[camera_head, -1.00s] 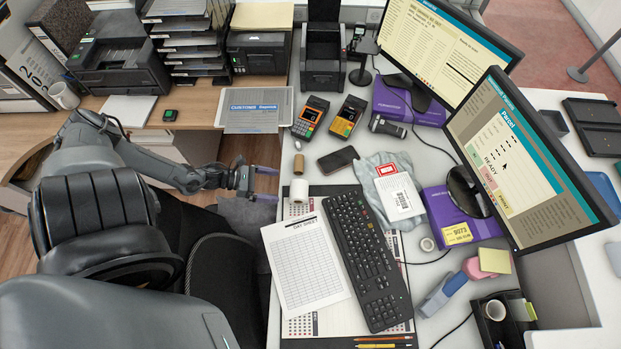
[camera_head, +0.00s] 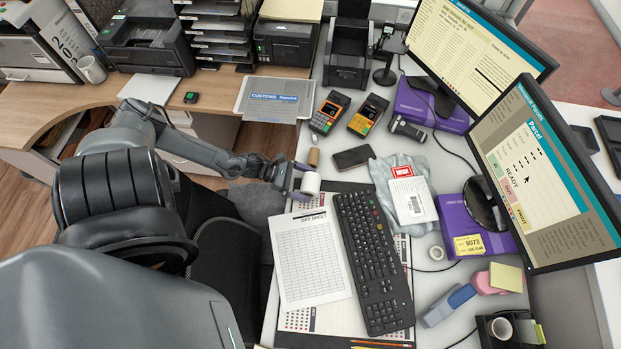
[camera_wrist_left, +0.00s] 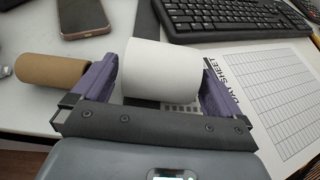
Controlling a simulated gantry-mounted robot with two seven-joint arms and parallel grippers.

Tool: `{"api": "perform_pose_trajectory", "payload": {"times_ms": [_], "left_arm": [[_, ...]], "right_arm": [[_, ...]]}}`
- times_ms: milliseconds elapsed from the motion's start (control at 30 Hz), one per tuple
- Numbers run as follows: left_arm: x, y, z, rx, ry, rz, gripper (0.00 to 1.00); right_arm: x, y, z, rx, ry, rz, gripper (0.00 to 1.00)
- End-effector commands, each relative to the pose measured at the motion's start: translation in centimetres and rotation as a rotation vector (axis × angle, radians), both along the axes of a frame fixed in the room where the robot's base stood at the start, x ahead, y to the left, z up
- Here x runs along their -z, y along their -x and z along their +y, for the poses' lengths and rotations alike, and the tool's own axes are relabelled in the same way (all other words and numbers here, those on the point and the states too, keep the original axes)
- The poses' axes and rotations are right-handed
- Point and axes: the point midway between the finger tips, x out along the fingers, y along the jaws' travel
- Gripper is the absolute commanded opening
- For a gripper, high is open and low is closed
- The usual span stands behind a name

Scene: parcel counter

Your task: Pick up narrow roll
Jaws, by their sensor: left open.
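My left gripper (camera_head: 303,182) is open at the white roll. In the left wrist view the white roll (camera_wrist_left: 160,72) lies between the two purple fingers (camera_wrist_left: 158,80), with a small gap at the left finger; contact on the right is unclear. The brown roll (camera_wrist_left: 50,70) lies outside the left finger there. I cannot tell for certain which roll is the narrow one. My right gripper is out of view.
A phone (camera_head: 354,157) lies right of the brown roll. The keyboard (camera_head: 373,262) and day sheet (camera_head: 308,262) are close by. Card terminals (camera_head: 330,112) stand behind. A small tape roll (camera_head: 437,253) lies right of the keyboard.

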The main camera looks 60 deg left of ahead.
Motion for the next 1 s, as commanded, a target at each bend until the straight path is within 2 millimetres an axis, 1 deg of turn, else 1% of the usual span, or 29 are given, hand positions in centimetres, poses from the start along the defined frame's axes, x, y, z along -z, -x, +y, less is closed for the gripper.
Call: {"api": "perform_pose_trajectory", "payload": {"times_ms": [33, 167, 467, 800, 833, 1000], "left_arm": [[0.28, -0.63, -0.35, -0.001, 0.001, -0.002, 1.00], [0.70, -1.41, -0.93, -0.001, 0.001, -0.001, 1.00], [0.83, -1.58, -1.09, 0.000, -0.001, 0.001, 1.00], [0.81, -1.58, -1.09, 0.000, -0.001, 0.001, 0.48], [0.77, -1.61, -1.09, 0.000, 0.000, 0.000, 0.46], [0.77, -1.60, -1.08, 0.000, 0.000, 0.000, 0.46]], "right_arm": [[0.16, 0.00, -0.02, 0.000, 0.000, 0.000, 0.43], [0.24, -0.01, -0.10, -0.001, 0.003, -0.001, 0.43], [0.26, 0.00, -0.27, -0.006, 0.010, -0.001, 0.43], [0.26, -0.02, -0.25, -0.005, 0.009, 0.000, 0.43], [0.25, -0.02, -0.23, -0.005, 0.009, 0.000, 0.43], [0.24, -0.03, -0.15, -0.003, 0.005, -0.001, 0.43]]}}
